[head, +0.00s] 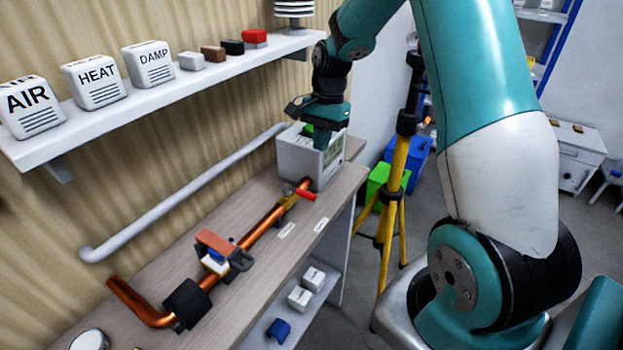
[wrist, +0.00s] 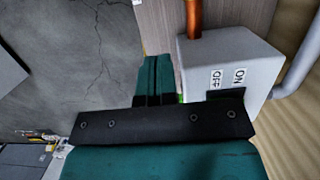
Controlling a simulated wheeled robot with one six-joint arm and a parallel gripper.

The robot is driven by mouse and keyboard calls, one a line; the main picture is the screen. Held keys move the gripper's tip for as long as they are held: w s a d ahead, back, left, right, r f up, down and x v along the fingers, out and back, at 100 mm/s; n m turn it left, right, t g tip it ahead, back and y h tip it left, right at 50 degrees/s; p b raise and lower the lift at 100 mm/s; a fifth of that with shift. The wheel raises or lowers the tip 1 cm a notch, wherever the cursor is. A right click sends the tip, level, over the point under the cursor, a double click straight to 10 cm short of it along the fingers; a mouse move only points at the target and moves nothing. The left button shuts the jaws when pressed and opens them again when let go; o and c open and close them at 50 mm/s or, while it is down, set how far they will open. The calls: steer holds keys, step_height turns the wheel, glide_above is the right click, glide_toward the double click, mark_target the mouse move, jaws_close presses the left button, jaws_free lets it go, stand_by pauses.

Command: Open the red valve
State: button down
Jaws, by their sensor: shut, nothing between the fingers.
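The red valve handle (head: 306,194) sits on a brass fitting (head: 287,201) on the copper pipe (head: 257,231), near the white box. The handle points across the pipe, towards the bench's front edge. My gripper (head: 322,138) is above the white box (head: 302,160), beyond the valve and apart from it. Its fingers point down; in the wrist view the gripper (wrist: 155,78) is shut and empty beside the box (wrist: 228,60). The box bears ON and OFF labels there. The red handle does not show in the wrist view, where only part of the copper pipe (wrist: 193,18) appears.
A clamp (head: 236,258) holds the pipe on the bench (head: 343,190). Two labels lie by the bench's front edge. A shelf (head: 170,92) with AIR, HEAT and DAMP blocks hangs above. A yellow tripod (head: 394,185) stands just right of the bench.

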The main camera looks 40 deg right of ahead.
mark_target(300, 194)
steer(key=s+a+f+p, duration=0.1)
steer(key=a+f, duration=0.3)
steer(key=f, duration=0.4)
steer(key=shift+s+a+f+p, duration=0.2)
steer(key=shift+s+p, duration=0.15)
steer(key=shift+p, duration=0.15)
steer(key=shift+m, duration=0.3)
